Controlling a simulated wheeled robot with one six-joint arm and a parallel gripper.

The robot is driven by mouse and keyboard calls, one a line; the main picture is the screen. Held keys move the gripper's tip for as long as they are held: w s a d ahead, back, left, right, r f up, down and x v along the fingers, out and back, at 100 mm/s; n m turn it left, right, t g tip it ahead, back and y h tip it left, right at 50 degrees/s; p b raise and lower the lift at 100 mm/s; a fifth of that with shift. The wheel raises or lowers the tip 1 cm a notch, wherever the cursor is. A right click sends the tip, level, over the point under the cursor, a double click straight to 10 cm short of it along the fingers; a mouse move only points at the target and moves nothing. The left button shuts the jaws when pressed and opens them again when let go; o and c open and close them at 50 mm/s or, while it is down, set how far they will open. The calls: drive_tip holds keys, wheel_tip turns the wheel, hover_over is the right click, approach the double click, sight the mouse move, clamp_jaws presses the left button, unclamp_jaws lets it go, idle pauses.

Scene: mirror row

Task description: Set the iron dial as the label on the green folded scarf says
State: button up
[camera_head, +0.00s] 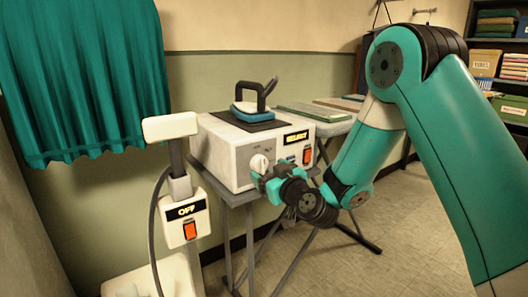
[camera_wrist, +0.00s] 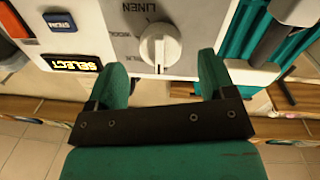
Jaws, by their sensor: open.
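The white iron dial (camera_head: 259,163) is on the front of the white ironing station (camera_head: 222,150). In the wrist view the round dial (camera_wrist: 160,48) has a raised grip bar; "LINEN" is printed above it, and other markings are too blurred to read. My gripper (camera_head: 263,180) is just in front of the dial. Its two green fingers (camera_wrist: 162,66) are open, one to each side below the dial, with nothing between them that I can see gripped. A flat green cloth (camera_head: 310,112) lies behind the station; I cannot tell whether it is the scarf, and no label on it is readable.
A lit "SELECT" display (camera_head: 297,136) and an orange switch (camera_head: 307,154) are right of the dial. An iron (camera_head: 254,107) stands on top. A white unit showing "OFF" (camera_head: 186,211) stands at left. Shelves with folded cloths and boxes (camera_head: 497,60) are at right.

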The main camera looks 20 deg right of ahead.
sight(264, 168)
drive_tip(key=p+x, duration=0.2)
drive_tip(key=p, duration=0.1)
drive_tip(key=shift+w+a+r, duration=0.1)
drive_tip(key=shift+w+r, duration=0.1)
drive_tip(key=shift+w, duration=0.05)
drive_tip(key=shift+w+a+f+p, duration=0.1)
drive_tip(key=shift+w+f+p, duration=0.15)
drive_tip(key=shift+w+p, duration=0.15)
drive_tip(key=c, duration=0.9)
